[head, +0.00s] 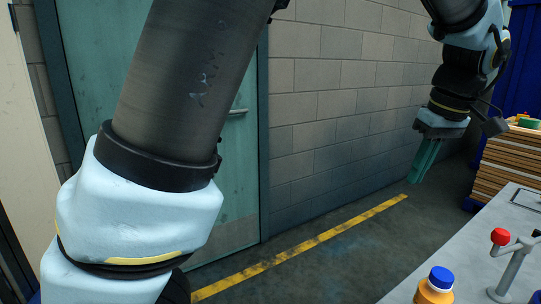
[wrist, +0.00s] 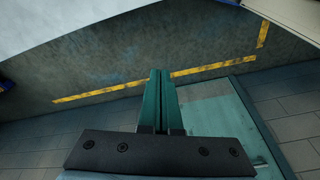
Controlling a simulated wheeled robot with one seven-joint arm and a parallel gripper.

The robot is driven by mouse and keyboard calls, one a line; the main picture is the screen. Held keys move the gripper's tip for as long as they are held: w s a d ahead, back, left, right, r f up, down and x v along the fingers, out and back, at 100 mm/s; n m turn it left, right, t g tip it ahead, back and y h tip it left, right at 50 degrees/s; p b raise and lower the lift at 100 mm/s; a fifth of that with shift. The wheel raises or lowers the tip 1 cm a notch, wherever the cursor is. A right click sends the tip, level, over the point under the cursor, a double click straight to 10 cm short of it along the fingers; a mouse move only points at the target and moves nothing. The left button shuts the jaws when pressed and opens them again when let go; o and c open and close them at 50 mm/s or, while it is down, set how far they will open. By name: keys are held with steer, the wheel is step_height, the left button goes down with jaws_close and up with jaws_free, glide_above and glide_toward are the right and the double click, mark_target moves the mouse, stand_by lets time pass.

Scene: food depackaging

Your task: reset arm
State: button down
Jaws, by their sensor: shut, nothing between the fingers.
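My gripper (head: 424,160) hangs in the upper right of the head view, with its green fingers pointing down. It is over open floor, to the left of the grey table and apart from everything. In the wrist view the two fingers of my gripper (wrist: 161,72) lie side by side, closed and empty. My arm fills the left part of the head view and hides some of the door and wall.
The grey table (head: 470,235) at lower right bears a bottle with a blue cap (head: 436,288) and a metal fixture with a red knob (head: 501,237). Stacked wooden pallets (head: 505,165) stand behind. A yellow floor line (head: 300,247) runs before the block wall (head: 335,110) and green door (head: 237,180).

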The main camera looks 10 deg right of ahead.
steer(key=w+a+f+g, duration=0.1)
steer(key=w+a+f, duration=0.2)
steer(key=w+a, duration=0.5)
steer(key=w+a+f, duration=0.3)
steer(key=a+f, duration=0.1)
steer(key=a, duration=0.7)
steer(key=s+a+f+m, duration=0.1)
steer(key=a+f, duration=0.2)
steer(key=a, duration=0.8)
steer(key=s+a+f+m+h, duration=0.1)
steer(key=s+a+f, duration=0.1)
steer(key=a, duration=0.9)
steer(key=shift+s+a+f, duration=0.3)
steer(key=shift+f, duration=0.55)
